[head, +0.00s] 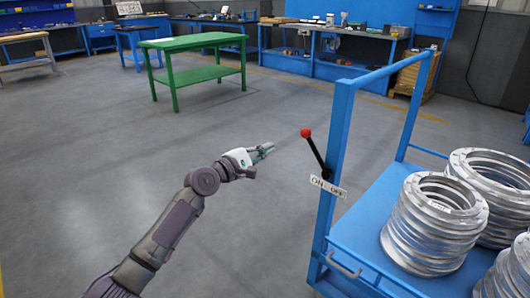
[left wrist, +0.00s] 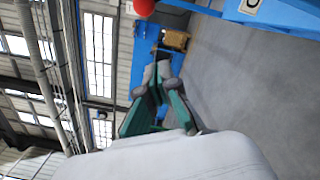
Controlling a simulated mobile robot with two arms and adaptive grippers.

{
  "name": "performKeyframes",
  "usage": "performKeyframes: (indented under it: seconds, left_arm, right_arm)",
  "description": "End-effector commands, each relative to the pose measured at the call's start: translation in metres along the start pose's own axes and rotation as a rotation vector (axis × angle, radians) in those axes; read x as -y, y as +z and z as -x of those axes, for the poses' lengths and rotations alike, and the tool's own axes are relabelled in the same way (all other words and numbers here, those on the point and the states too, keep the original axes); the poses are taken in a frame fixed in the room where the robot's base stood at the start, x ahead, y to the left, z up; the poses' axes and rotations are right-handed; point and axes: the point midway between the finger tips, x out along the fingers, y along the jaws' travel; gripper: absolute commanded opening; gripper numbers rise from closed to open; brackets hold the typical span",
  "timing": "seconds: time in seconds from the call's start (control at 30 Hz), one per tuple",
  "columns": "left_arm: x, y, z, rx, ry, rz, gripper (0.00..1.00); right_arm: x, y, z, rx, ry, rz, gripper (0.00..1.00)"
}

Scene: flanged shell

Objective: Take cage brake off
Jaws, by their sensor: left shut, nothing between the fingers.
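The brake lever (head: 316,153) is a black rod with a red ball knob (head: 306,132) on the near left post of the blue cage cart (head: 340,150). It leans to the upper left, towards the ON side of the ON/OFF label (head: 328,187). The red knob also shows at the top edge of the left wrist view (left wrist: 145,7). My left gripper (head: 270,149) is shut and empty, left of the knob and apart from it. In the left wrist view its green fingers (left wrist: 158,95) come together at the tips. My right gripper is not in view.
The cart carries stacks of silver flanged rings (head: 436,222) and has a handle (head: 343,265) low at the front. A green table (head: 196,42) stands behind on the left. Blue workbenches (head: 320,65) line the back wall. The grey floor around my left arm is clear.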

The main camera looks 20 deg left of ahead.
Motion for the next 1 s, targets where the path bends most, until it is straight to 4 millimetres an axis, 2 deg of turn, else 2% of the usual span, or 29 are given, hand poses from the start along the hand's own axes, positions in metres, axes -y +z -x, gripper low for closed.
performKeyframes:
  seconds: [0.03, 0.2, 0.43, 0.5, 0.7, 0.83, 1.0]
  left_arm:
    - [0.0, 0.0, -0.012, 0.001, 0.003, 0.0, 0.0]
    - [0.001, 0.0, -0.039, 0.001, 0.001, 0.0, 0.0]
    - [0.001, 0.0, -0.067, 0.001, 0.002, -0.001, 0.0]
    - [-0.001, 0.011, -0.067, 0.002, -0.001, -0.002, 0.0]
    - [0.0, 0.03, -0.071, 0.002, -0.001, -0.002, 0.0]
    - [0.0, 0.037, -0.073, 0.001, -0.001, -0.002, 0.0]
    - [0.001, 0.039, -0.073, -0.001, -0.001, -0.001, 0.0]
  right_arm:
    - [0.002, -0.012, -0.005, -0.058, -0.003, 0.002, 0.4]
    - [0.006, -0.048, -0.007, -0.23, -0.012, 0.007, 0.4]
    - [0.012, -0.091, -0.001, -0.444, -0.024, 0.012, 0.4]
    - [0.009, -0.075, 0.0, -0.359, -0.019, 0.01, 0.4]
    - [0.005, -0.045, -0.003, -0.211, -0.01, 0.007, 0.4]
    - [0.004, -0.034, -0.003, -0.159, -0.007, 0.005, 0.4]
    - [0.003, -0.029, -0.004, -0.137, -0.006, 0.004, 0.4]
